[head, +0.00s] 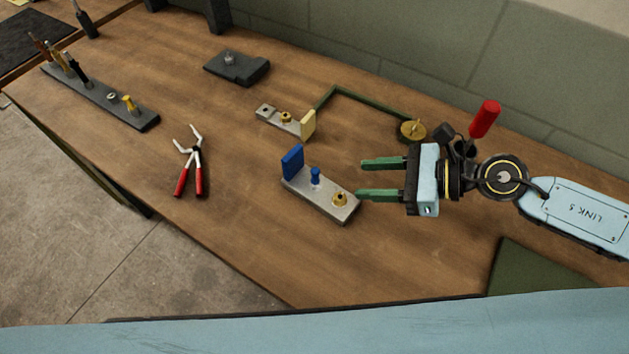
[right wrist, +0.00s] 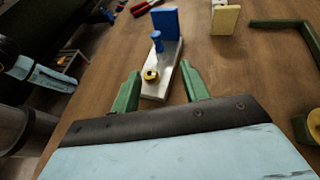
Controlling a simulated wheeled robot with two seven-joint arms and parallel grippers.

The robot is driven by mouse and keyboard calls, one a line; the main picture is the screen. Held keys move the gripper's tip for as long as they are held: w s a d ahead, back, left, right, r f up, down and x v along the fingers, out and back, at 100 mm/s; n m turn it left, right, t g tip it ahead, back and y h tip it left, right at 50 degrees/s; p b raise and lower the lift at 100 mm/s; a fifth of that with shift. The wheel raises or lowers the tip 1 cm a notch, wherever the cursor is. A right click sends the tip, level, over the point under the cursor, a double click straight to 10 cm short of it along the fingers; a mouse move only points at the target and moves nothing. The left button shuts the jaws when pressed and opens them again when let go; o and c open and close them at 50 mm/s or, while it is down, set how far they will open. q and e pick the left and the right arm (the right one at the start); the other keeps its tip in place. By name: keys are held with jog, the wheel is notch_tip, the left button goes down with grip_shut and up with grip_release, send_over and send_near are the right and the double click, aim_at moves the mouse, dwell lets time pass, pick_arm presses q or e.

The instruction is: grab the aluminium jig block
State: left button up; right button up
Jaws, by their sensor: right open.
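A silver-grey aluminium jig block (head: 322,203) lies on the wooden bench in the middle of the head view. It carries a blue upright plate, a blue knob and a brass bushing. It also shows in the right wrist view (right wrist: 169,73), with its near end between the fingers in the picture. My right gripper (head: 360,179) is open and empty, with green fingers pointing left. Its lower fingertip appears close to the block's right end; I cannot tell whether they touch. The fingers also show in the right wrist view (right wrist: 160,72). My left gripper is not in view.
A similar block with a cream plate (head: 284,122) lies behind, next to a green angled bar (head: 362,104) and a brass disc (head: 412,130). A red-handled tool (head: 485,118) stands behind my right wrist. Red-handled pliers (head: 190,165) lie left. Bench between pliers and block is clear.

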aim_at(320, 181)
jog(key=p+x, duration=0.1)
jog(key=x, duration=0.8)
jog(key=shift+a+f, duration=0.1)
jog(key=shift+f, duration=0.05)
jog(key=shift+s, duration=0.1)
grip_shut()
